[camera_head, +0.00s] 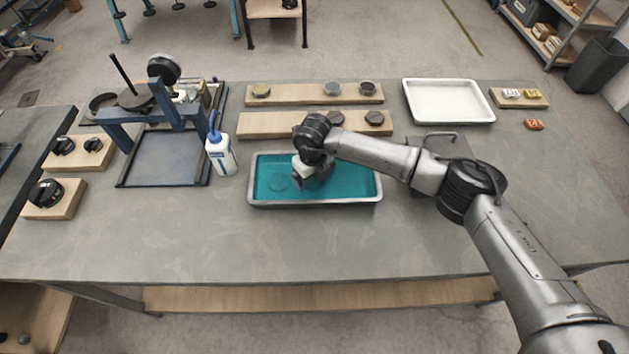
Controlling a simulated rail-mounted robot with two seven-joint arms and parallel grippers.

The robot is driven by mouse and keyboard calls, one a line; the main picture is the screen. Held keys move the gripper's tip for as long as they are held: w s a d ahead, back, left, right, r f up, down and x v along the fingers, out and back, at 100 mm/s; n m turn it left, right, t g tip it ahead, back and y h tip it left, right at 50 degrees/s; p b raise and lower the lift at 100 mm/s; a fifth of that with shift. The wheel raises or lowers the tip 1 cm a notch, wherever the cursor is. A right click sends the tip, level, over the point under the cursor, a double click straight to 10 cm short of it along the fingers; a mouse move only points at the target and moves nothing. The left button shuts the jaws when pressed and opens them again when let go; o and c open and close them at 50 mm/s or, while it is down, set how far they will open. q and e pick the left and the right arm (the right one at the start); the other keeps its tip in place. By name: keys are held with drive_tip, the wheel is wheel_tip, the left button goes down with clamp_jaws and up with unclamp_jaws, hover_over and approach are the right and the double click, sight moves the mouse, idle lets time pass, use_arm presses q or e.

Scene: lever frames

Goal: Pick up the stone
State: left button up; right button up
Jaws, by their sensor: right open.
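My right gripper (308,182) is over the teal-lined tray (315,203), pointing down into it from above. The wrist hides most of the gripper, and its fingertips show only poorly. A faint round shape (278,184) shows in the teal area left of the gripper; I cannot tell whether it is the stone or a mark in the tray. Round dark discs sit on the front wooden board, one (375,118) at its right end and one (336,118) beside my wrist. I cannot tell which thing is the stone. My left gripper is not in view.
A white bottle (220,155) with a blue nozzle stands left of the tray, beside a blue frame device (115,138). A back board (300,95) holds round pieces. An empty white tray (449,102) is at the back right. The table front (250,245) is clear.

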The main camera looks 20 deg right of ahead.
drive_tip(key=c, duration=1)
drive_tip(key=shift+r, duration=0.1)
drive_tip(key=shift+c, duration=0.2)
